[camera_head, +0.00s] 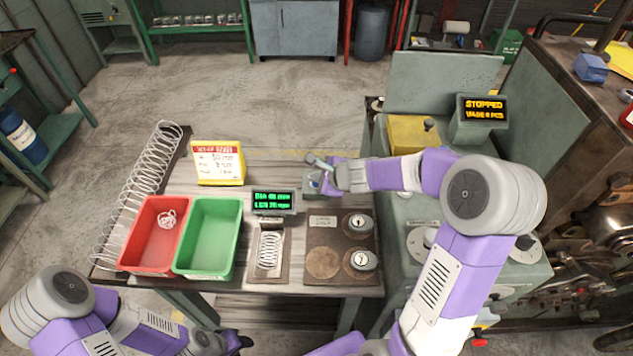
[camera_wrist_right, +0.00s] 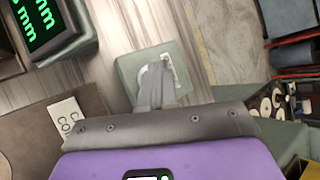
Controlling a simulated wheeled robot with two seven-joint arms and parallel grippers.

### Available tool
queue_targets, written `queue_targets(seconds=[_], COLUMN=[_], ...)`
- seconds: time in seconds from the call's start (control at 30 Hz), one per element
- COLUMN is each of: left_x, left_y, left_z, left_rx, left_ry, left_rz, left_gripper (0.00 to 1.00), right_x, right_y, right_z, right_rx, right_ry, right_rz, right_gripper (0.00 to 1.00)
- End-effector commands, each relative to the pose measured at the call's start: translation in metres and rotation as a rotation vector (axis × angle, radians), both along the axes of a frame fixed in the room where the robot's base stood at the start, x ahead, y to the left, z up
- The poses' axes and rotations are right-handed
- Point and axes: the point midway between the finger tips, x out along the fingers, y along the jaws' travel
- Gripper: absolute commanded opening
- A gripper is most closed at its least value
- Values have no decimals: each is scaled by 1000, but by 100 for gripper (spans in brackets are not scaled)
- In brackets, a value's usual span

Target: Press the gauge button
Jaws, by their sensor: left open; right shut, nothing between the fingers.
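The gauge display (camera_head: 273,202) shows green text on the table, and its corner also shows in the right wrist view (camera_wrist_right: 45,25). A spring (camera_head: 268,250) lies on the gauge plate in front of it. My right gripper (camera_head: 318,170) is shut and empty. It is over a small grey-green box (camera_head: 312,187) right of the display. In the right wrist view the fingers (camera_wrist_right: 155,80) cover the middle of this box (camera_wrist_right: 130,75), which bears a small label. The fingers hide any button there; I cannot tell whether they touch it. My left gripper (camera_head: 242,342) is open, low in front of the table.
A red bin (camera_head: 143,240) holding a tangled white piece and an empty green bin (camera_head: 207,238) stand left. A yellow setup card (camera_head: 218,163) is behind. A brown board (camera_head: 323,238) with weights "1" and "7" lies right. The coiler screen (camera_head: 482,108) reads "STOPPED".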

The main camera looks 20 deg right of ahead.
Motion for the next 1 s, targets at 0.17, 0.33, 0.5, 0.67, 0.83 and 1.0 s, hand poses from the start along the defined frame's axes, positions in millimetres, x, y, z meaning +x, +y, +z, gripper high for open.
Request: queue_targets(seconds=[0.17, 0.33, 0.5, 0.67, 0.83, 1.0], left_x=[0, 0, 0, 0, 0, 0], left_y=[0, 0, 0, 0, 0, 0], left_z=[4, 13, 16, 15, 19, 34], left_rx=[0, 0, 0, 0, 0, 0], left_ry=[0, 0, 0, 0, 0, 0], left_rz=[0, 0, 0, 0, 0, 0], left_gripper=[43, 43, 43, 43, 43, 43], right_x=[0, 0, 0, 0, 0, 0], right_y=[0, 0, 0, 0, 0, 0], right_z=[3, 13, 16, 15, 19, 35], right_rx=[0, 0, 1, 0, 0, 0], right_ry=[2, 2, 2, 2, 2, 0], right_rz=[-1, -1, -1, -1, -1, 0], right_gripper=[0, 0, 0, 0, 0, 0])
